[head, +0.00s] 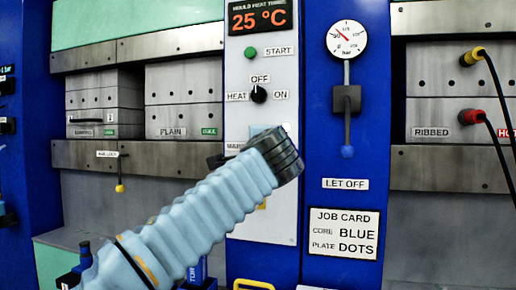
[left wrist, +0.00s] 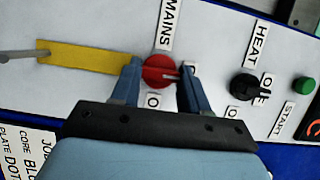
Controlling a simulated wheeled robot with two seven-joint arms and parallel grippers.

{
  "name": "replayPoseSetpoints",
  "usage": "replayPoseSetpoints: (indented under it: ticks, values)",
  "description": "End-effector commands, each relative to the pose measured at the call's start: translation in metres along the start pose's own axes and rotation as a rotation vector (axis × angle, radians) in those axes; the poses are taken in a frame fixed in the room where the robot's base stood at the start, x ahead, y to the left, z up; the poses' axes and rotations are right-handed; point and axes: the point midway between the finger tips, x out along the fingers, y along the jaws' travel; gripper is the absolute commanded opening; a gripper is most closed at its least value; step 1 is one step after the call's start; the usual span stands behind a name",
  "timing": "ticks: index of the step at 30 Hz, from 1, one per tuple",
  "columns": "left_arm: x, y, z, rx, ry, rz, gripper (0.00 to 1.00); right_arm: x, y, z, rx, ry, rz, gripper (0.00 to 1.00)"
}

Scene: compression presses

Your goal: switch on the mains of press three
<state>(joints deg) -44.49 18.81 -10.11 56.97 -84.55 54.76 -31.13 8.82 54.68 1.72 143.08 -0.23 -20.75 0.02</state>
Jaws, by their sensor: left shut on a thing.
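The red mains switch (left wrist: 158,71) is a round knob on the white panel under a MAINS label (left wrist: 168,22) in the left wrist view. My left gripper (left wrist: 161,66) is shut on it, one finger on each side. A pale mark on the knob points to the right in that view. An O label (left wrist: 153,100) sits below it, and another label is partly hidden by the right finger. In the head view my left gripper (head: 268,135) is at the panel, and my arm hides the knob. My right gripper is not in view.
Above on the panel are the black HEAT knob (head: 259,94), a green START button (head: 250,52) and a display (head: 258,17) reading 25 °C. A gauge and lever (head: 347,100) stand to the right.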

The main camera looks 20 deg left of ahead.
Motion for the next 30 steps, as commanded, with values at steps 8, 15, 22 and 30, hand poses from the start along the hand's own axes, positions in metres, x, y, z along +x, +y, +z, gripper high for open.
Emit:
replayPoseSetpoints:
  ticks: [8, 15, 22, 30]
  values:
    - [0.001, 0.002, 0.0, -0.001, -0.002, 0.003, 0.58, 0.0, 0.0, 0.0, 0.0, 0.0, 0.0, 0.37]
    - [0.0, 0.001, 0.0, 0.0, -0.001, 0.001, 0.7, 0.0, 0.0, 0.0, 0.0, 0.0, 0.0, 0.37]
    - [-0.009, 0.002, -0.001, -0.001, 0.003, 0.0, 0.7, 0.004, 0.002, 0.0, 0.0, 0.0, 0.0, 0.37]
    - [-0.069, 0.003, -0.001, -0.002, 0.005, -0.001, 0.7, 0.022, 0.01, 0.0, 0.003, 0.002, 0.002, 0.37]
